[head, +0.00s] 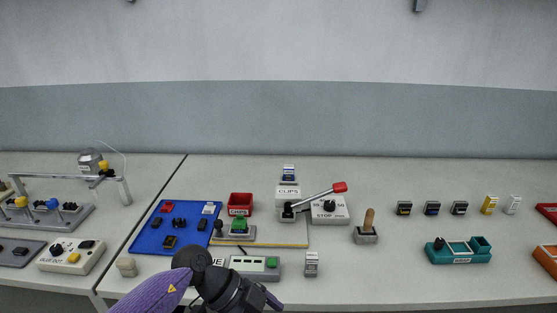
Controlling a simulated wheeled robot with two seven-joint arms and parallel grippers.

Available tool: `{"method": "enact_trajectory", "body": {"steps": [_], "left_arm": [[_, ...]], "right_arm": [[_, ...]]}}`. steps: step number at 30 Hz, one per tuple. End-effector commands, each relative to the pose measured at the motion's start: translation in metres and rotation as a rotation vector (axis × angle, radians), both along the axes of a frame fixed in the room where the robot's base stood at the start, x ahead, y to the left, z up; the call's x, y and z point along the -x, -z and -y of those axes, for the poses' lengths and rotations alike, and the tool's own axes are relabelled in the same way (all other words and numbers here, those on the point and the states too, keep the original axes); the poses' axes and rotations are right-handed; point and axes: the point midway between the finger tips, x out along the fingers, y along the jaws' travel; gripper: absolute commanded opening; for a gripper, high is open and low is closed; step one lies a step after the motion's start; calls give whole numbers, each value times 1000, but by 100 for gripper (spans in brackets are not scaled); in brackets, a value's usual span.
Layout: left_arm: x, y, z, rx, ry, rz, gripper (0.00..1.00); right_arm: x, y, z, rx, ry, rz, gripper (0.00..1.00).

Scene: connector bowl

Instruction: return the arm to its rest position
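My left arm comes in at the bottom of the head view, with a purple sleeve and a black wrist joint. Its dark wrist end (240,293) points right and down near the front edge of the table. The fingertips are not clearly seen, so I cannot tell whether the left gripper is open or shut, or whether it holds anything. My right arm and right gripper are not in view.
A blue mat (148,239) with small connectors, a red bowl (240,211), a grey box with a green button (270,264) and a small grey block (311,264) are near my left arm. A red-handled lever (318,195) stands beyond. The table's right-centre front is clear.

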Motion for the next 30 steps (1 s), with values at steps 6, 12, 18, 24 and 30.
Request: {"method": "enact_trajectory", "body": {"steps": [6, 12, 18, 24, 30], "left_arm": [[-13, 50, 19, 553, -452, 80, 100], [20, 186, -66, 352, -1175, 131, 100], [175, 306, -139, -234, -1506, -85, 100], [316, 342, -159, -624, -1531, -356, 100], [353, 344, -160, -714, -1515, -437, 100]], "right_arm": [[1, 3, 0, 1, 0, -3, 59], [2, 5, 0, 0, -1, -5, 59], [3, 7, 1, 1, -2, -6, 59], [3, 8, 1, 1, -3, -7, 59], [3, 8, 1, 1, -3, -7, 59]]}}
